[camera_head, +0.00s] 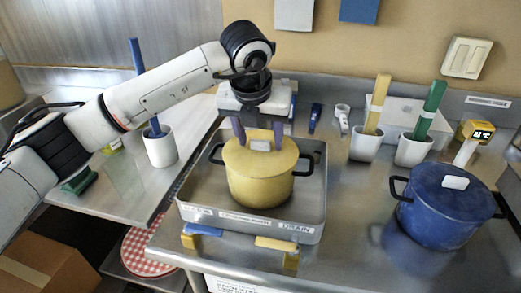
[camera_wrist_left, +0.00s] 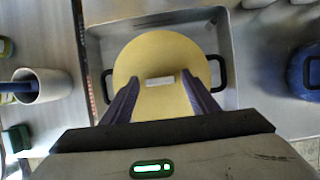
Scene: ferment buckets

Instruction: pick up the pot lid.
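A yellow pot (camera_head: 258,188) with a yellow lid (camera_head: 282,157) sits in a metal tray. The lid's small pale handle (camera_head: 261,145) is at its centre, and it also shows in the left wrist view (camera_wrist_left: 160,81). My left gripper (camera_head: 259,134) is above the lid, pointing down, with its dark fingers apart. In the left wrist view the fingers (camera_wrist_left: 160,82) lie on either side of the handle with clear gaps. I cannot tell how high the fingertips are above the lid. A blue pot (camera_head: 440,214) with its lid (camera_head: 448,184) stands at the right. My right gripper is not in view.
The metal tray (camera_head: 250,228) has raised walls around the yellow pot. A yellow handheld device (camera_head: 475,132) is at right. The counter between tray and blue pot is clear.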

